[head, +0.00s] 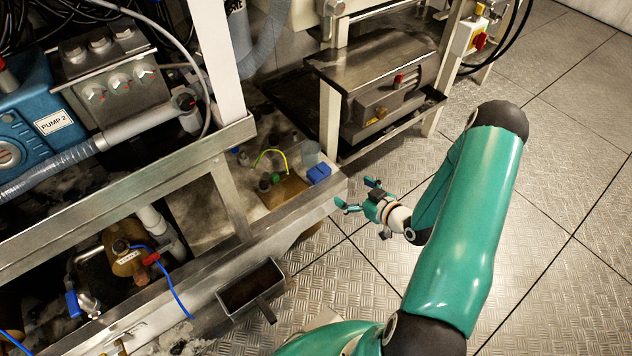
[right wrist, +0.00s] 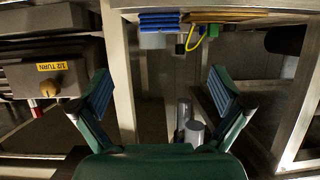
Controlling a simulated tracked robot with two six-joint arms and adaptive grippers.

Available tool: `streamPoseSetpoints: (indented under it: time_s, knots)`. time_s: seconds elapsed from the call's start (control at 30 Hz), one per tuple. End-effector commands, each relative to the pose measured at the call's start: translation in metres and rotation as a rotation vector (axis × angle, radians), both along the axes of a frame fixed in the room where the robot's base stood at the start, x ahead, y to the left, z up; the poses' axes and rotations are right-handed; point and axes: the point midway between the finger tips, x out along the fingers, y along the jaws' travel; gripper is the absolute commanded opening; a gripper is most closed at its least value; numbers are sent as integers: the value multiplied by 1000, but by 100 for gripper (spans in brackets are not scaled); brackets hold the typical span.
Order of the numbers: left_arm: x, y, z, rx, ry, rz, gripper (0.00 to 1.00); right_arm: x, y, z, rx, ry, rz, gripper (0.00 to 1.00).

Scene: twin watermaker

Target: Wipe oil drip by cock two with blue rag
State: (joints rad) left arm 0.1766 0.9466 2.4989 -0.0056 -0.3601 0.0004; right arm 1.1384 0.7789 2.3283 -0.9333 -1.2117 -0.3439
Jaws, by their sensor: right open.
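A small blue block-like thing, probably the folded blue rag (head: 319,172), lies near the corner of the metal frame in the head view. It also shows at the top of the right wrist view (right wrist: 158,22). My right gripper (head: 356,193) is open and empty, just right of and slightly below the blue thing, apart from it. Its spread fingers (right wrist: 160,92) show in the right wrist view with nothing between them. I cannot make out which cock is number two, and no oil drip is clearly visible. My left gripper is not in view.
A yellow-brown tray (head: 289,191) with a looped yellow-green wire (head: 284,155) lies beside the blue thing. The metal frame rail (head: 290,218) runs along its front. A steel box (head: 380,108) stands behind. A small dark tray (head: 252,287) sticks out below. Floor at right is clear.

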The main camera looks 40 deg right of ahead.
Motion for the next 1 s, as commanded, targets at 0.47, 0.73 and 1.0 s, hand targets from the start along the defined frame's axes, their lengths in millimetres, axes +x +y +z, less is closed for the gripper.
streamPoseSetpoints:
  time_s: [0.47,0.73,1.0]
  knots:
    - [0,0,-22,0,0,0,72,84,-6,-37,1,0,2,100]
    - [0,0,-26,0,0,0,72,103,-8,-43,1,1,0,100]
    - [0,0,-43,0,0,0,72,134,-12,-58,1,0,1,100]
